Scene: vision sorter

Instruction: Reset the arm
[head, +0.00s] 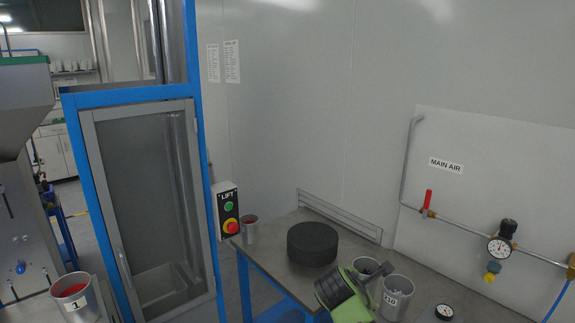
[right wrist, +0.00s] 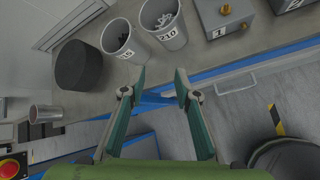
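My right gripper (right wrist: 159,82) is open in the right wrist view, its two green-and-grey fingers apart with nothing between them. It is at the bench's blue front edge, just short of two grey metal cups. The cup labelled 215 (right wrist: 112,39) and the cup labelled 210 (right wrist: 174,37) hold small grey parts. In the head view my green and black right wrist (head: 340,292) shows at the bottom, partly in front of the cups. My left gripper is not in view.
A black round block (head: 312,245) and a small cup (head: 250,231) stand on the bench (head: 285,225). The lift's button box (head: 228,210) is left of them. Cup 1 (head: 77,304), with red contents, is at lower left. Air piping (head: 460,220) runs along the right wall.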

